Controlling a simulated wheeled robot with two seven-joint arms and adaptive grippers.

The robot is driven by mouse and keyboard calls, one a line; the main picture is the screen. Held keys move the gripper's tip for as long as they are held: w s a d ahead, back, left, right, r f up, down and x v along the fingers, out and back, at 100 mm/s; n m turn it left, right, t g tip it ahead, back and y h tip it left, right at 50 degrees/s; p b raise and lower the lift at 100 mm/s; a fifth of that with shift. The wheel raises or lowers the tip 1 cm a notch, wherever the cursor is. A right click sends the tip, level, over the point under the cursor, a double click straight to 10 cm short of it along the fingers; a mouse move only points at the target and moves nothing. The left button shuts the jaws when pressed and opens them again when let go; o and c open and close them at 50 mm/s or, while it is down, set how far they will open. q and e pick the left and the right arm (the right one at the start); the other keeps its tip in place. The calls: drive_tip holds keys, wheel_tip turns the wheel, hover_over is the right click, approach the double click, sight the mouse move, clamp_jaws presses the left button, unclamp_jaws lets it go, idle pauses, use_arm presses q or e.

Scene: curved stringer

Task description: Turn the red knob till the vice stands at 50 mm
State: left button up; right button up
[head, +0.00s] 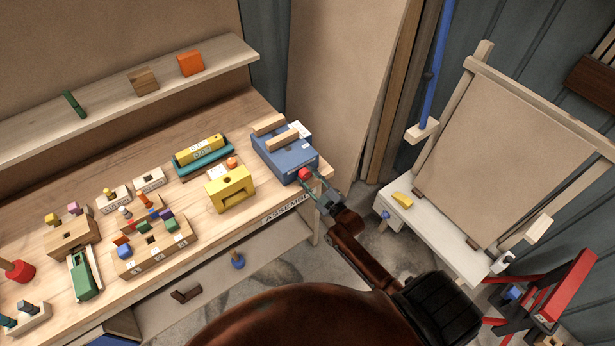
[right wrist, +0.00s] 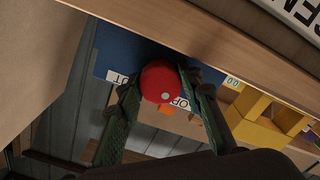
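The blue vice (head: 283,156) stands at the right end of the workbench, with two pale wooden bars on top. Its red knob (head: 304,174) is on the front face, towards me. My right gripper (head: 309,182) is at the knob. In the right wrist view the red knob (right wrist: 160,82), with a pale dot on it, sits between the two green fingers, which close in on both sides. The blue vice face (right wrist: 118,48) is behind it, with partly covered white labels. I cannot read any opening in millimetres. My left gripper is not in view.
A yellow block (head: 230,188) stands left of the vice, with a teal holder carrying a yellow bar behind it. Several small blocks and pegs fill the left of the workbench (head: 222,229). A white side table (head: 430,226) with an easel board is at the right.

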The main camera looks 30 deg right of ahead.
drive_tip(key=c, duration=0.6)
drive_tip(key=shift+m, duration=0.3)
drive_tip(key=m+p, duration=0.1)
drive_tip(key=m, duration=0.2)
drive_tip(key=shift+r+m, duration=0.1)
drive_tip(key=shift+m, duration=0.3)
drive_tip(key=m+p, duration=0.1)
drive_tip(key=m, duration=0.4)
drive_tip(key=shift+a, duration=0.1)
drive_tip(key=m, duration=0.5)
drive_tip(key=shift+p, duration=0.4)
drive_tip(key=m, duration=0.5)
drive_tip(key=shift+m, duration=0.3)
